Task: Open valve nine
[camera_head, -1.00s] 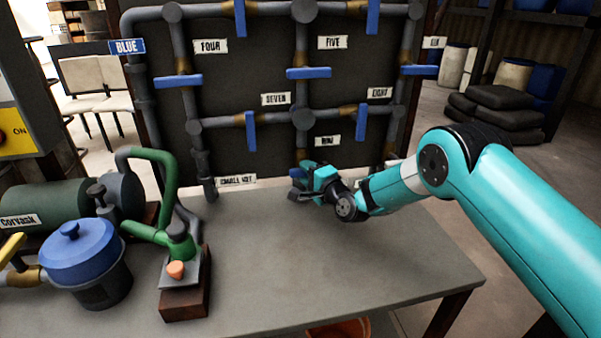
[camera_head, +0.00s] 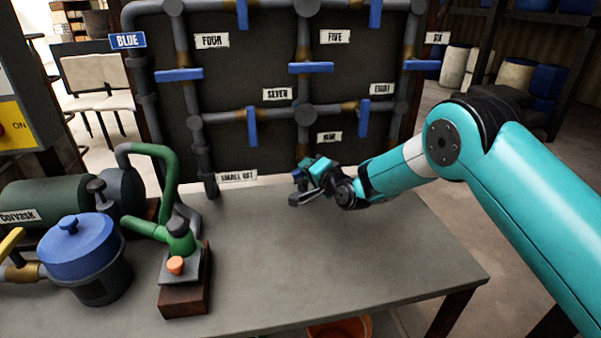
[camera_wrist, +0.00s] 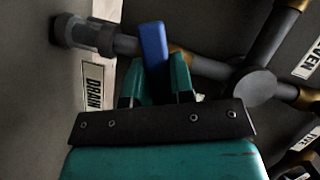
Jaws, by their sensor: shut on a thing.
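The NINE label (camera_head: 328,137) is on the dark panel, just above my gripper (camera_head: 304,183). Below it, the blue valve handle (camera_head: 297,174) shows only as a small patch, mostly hidden by my gripper. In the wrist view, the blue handle (camera_wrist: 154,45) stands between the two teal fingers of my gripper (camera_wrist: 154,82), which is shut on it. The handle lies crosswise to the grey pipe (camera_wrist: 208,66) behind it. The DRAIN label (camera_wrist: 94,86) is to the left of the handle.
Other blue handles, such as the one by SEVEN (camera_head: 252,126), sit crosswise on their pipes. A green hand pump (camera_head: 178,236) and a blue-lidded pot (camera_head: 78,248) stand at the left of the grey table (camera_head: 330,255). The table's middle is clear.

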